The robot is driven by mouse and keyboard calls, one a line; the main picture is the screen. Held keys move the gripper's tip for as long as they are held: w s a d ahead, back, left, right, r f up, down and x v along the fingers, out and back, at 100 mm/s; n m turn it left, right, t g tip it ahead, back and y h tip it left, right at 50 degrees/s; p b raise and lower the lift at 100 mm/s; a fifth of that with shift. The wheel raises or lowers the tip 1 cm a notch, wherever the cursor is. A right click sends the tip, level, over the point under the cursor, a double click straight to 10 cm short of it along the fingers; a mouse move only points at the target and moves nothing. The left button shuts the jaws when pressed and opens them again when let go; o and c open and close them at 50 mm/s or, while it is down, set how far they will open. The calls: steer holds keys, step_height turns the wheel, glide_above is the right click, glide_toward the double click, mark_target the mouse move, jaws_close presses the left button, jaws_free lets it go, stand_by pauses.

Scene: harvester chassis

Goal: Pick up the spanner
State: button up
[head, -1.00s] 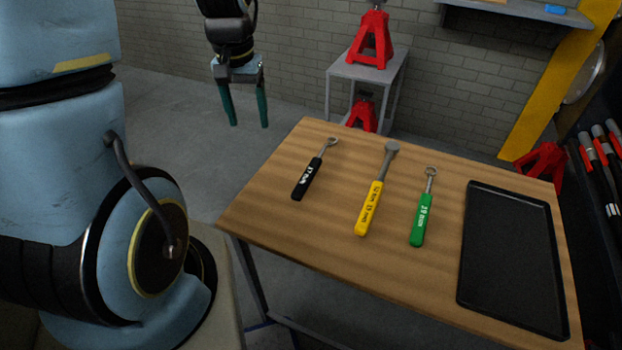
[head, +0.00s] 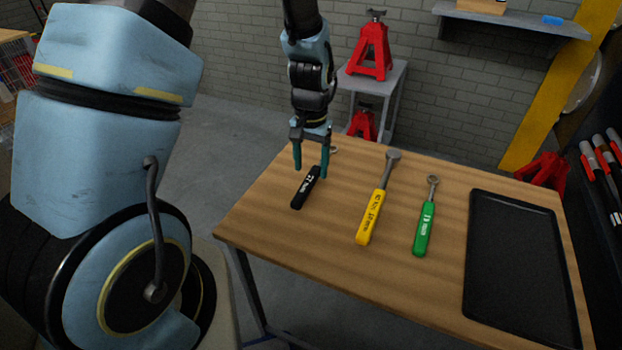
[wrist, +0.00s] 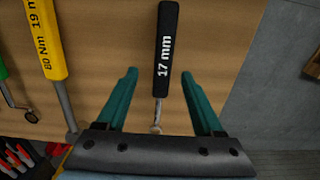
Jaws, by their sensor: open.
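A spanner with a black handle marked 17 mm (head: 304,190) lies on the wooden table at the left. My gripper (head: 310,174) is open and empty above it, and hides part of its shaft. In the wrist view the black handle (wrist: 165,50) lies ahead of and between the two green fingers (wrist: 159,75), with the metal shaft running back between them. A green-handled tool (head: 424,228) with a ring end lies to the right. A yellow-handled wrench (head: 371,215), marked 80 Nm 19 m in the wrist view, lies between those two.
A black tray (head: 520,265) lies empty at the table's right side. The wooden table (head: 320,260) is clear along its front. Red jack stands (head: 371,50) and a grey stand (head: 385,85) are behind the table, near the brick wall.

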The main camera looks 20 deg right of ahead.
mark_target(309, 180)
steer(key=shift+a+f+p, duration=0.2)
steer(key=shift+f+p, duration=0.6)
steer(key=shift+f, duration=1.6)
jaws_close()
